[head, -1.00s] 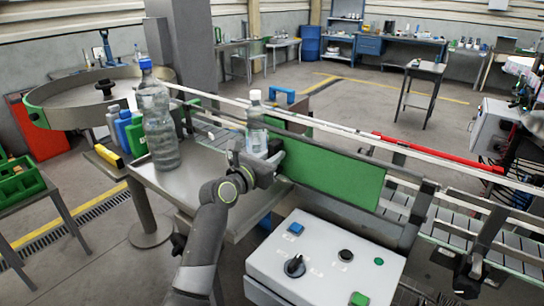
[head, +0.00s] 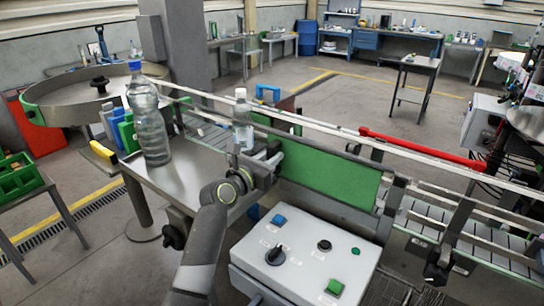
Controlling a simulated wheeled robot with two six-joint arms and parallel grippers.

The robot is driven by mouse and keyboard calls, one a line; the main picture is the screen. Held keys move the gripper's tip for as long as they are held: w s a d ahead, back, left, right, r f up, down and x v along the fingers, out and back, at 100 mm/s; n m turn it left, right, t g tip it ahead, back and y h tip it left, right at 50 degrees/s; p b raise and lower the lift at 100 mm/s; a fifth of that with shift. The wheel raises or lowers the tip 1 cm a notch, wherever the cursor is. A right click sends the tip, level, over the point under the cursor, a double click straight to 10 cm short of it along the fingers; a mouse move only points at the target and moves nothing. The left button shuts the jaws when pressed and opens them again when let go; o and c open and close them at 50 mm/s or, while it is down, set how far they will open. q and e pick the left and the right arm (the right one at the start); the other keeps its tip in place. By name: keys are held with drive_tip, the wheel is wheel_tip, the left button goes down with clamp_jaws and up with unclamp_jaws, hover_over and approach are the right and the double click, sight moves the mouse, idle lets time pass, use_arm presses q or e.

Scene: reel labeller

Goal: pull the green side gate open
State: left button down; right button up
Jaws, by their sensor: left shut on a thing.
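The green side gate (head: 328,176) is a flat green panel along the near side of the conveyor, above the control box. My left gripper (head: 270,160) is at the gate's left end, shut on it. The fingers cover the exact spot they hold, so I cannot tell whether it is a handle or the edge. The gate's right end is close to a dark upright post. My right gripper is not in view.
A clear bottle with a white cap (head: 242,122) stands just behind my left gripper. A larger blue-capped bottle (head: 150,125) stands on the metal table to the left. The control box (head: 300,255) with knobs and buttons is close below the gate. A red bar (head: 420,149) lies along the rail.

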use_arm(q)
drive_tip(key=c, duration=1.3)
unclamp_jaws()
drive_tip(key=shift+w+a+f, duration=0.1)
drive_tip(key=shift+w+a, duration=0.15)
drive_tip(key=shift+a, duration=0.15)
drive_tip(key=shift+s+d, duration=0.25)
drive_tip(key=shift+d, duration=0.05)
drive_tip(key=shift+s+a, duration=0.35)
drive_tip(key=shift+a, duration=0.1)
drive_tip(key=shift+b+v, duration=0.95)
drive_tip(key=shift+v, duration=7.2)
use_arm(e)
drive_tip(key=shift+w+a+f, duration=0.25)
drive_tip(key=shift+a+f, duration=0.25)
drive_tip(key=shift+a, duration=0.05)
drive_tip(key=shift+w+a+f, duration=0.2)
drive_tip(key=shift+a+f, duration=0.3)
use_arm(q)
drive_tip(key=shift+s+d, duration=0.1)
drive_tip(key=shift+d, duration=0.05)
